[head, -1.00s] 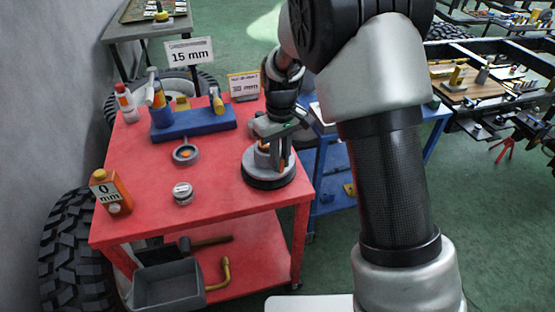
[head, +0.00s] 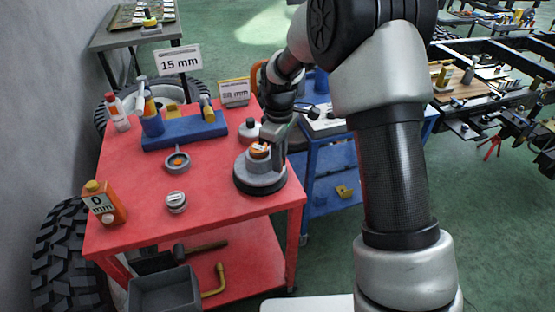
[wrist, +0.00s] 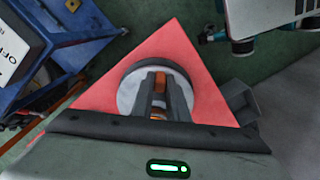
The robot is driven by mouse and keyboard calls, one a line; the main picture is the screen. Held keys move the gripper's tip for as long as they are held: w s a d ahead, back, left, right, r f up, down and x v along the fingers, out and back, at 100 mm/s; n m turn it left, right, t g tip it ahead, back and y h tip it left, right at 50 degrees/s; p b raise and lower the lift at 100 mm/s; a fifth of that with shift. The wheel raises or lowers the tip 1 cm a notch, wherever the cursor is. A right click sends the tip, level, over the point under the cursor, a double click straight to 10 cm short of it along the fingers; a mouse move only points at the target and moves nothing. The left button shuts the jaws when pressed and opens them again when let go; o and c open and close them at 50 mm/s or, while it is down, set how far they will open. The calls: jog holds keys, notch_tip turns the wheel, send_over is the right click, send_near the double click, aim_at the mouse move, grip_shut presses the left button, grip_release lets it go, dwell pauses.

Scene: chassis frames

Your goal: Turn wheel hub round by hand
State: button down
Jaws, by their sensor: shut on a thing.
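The wheel hub (head: 262,180) is a grey, stepped round piece with a dark base. It sits upright near the right edge of the red cart's top (head: 217,200). My gripper (head: 268,152) comes down on it from above and is shut on its raised middle, where orange shows. In the wrist view the hub's pale disc (wrist: 128,92) lies under my gripper (wrist: 157,84), with orange between the two dark fingers. The fingers hide the exact contact.
A blue block with tools (head: 185,133), a grey ring (head: 177,162), a small round tin (head: 176,202) and an orange bottle (head: 104,203) stand left of the hub. A blue cart (head: 322,190) stands at right.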

jog(key=shift+w+d+n, duration=0.2)
jog(key=shift+w+n, duration=0.25)
jog(key=shift+n, duration=0.35)
jog(key=shift+w+p, duration=0.1)
jog(key=shift+p, duration=0.25)
jog(key=c, duration=1.7)
grip_release()
jog(key=shift+r, duration=0.1)
notch_tip(320, 180, up, 17)
jog(key=shift+r+p, duration=0.15)
jog(key=shift+p, duration=0.95)
